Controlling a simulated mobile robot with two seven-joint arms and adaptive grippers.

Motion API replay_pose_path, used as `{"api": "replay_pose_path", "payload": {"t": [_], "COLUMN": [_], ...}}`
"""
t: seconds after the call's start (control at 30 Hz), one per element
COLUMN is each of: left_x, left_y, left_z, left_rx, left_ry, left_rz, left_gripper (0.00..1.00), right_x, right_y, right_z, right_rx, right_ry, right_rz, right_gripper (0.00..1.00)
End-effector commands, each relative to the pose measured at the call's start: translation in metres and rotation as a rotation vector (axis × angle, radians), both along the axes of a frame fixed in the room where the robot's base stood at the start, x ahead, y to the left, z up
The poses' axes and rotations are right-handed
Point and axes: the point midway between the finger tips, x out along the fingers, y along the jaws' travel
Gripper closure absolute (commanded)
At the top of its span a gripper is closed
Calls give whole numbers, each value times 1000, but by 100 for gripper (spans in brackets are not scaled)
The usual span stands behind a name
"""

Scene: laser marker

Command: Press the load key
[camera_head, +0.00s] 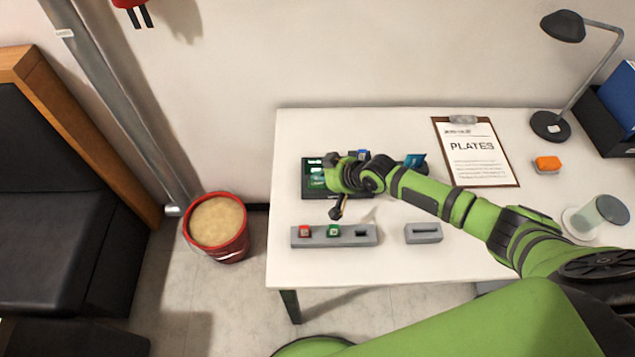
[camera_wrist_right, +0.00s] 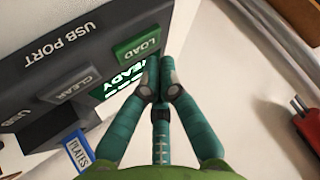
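The dark marker unit (camera_head: 308,194) stands on the table and shows a lit green screen (camera_head: 316,179). In the right wrist view its panel (camera_wrist_right: 80,52) fills the upper left, with the green LOAD key (camera_wrist_right: 137,48), a grey CLEAR key (camera_wrist_right: 72,85) and the screen (camera_wrist_right: 115,80) reading READY. My left gripper is not in view.
A grey holder (camera_head: 346,240) with red and green pieces and a slotted grey block (camera_head: 423,238) lie in front of the unit. A clipboard (camera_head: 487,174), an orange item (camera_head: 547,163), a lamp (camera_head: 549,126) and a glass (camera_head: 611,211) stand to the right. A red bucket (camera_head: 232,245) is on the floor.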

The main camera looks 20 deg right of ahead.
Motion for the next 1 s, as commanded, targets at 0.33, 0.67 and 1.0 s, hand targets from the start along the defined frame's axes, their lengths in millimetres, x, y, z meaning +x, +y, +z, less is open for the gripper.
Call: {"api": "replay_pose_path", "payload": {"t": [0.33, 0.67, 1.0], "left_x": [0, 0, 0], "left_y": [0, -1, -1], "left_z": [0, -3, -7], "left_rx": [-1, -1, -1], "left_ry": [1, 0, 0], "left_rz": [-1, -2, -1], "left_gripper": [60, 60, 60], "right_x": [0, 0, 0], "right_y": [0, 0, 0], "right_z": [0, -3, -9], "right_rx": [0, 0, 0], "right_ry": [0, 0, 0], "right_rz": [0, 0, 0], "right_gripper": [100, 100, 100]}}
